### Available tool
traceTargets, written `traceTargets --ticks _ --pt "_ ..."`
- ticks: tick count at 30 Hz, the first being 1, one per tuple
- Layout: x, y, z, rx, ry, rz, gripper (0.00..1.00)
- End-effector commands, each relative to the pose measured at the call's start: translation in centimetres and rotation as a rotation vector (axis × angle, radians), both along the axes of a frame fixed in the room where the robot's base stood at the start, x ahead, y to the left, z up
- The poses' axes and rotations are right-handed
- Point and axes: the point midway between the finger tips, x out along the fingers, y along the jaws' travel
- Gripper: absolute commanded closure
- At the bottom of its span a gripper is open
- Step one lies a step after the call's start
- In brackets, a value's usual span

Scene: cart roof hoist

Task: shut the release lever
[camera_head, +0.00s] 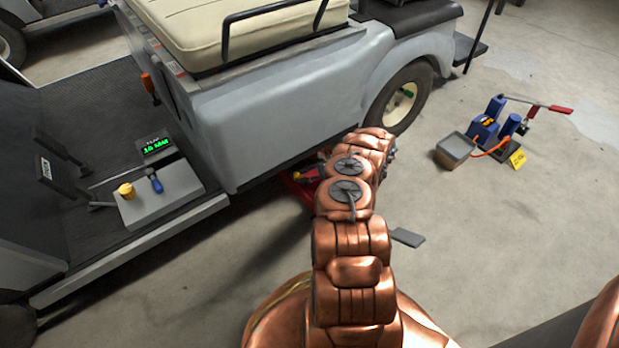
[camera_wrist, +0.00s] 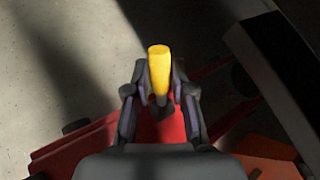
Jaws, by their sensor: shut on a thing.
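The release lever, a short upright lever with a yellow grip (camera_wrist: 159,66), stands in the middle of the wrist view. My gripper (camera_wrist: 160,92) is shut on it, with one dark finger on each side of the grip. The lever's thin lower end meets a red metal base (camera_wrist: 165,130), partly hidden by my gripper. In the head view, a bit of red frame (camera_head: 297,186) shows low beside the cart.
The grey cart (camera_head: 270,110) with a cream seat stands just beyond my arm. A blue pump unit (camera_head: 484,128) with a red-handled bar and orange hose sits on the floor at right. A small dark flat plate (camera_head: 408,238) lies right of my arm. Open concrete floor surrounds these.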

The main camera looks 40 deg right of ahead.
Motion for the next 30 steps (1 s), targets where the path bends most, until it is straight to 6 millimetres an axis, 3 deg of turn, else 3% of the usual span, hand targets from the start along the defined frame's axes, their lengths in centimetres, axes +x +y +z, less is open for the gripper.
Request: traceTargets --ticks 12,13,20,30 --pt "0.26 0.23 0.0 0.005 -0.001 0.004 1.0" --pt "0.26 0.23 0.0 0.005 -0.001 0.004 0.75" --pt "0.24 0.24 0.01 0.005 0.0 0.004 0.52" --pt "0.13 0.12 0.09 0.001 0.0 0.002 0.5"
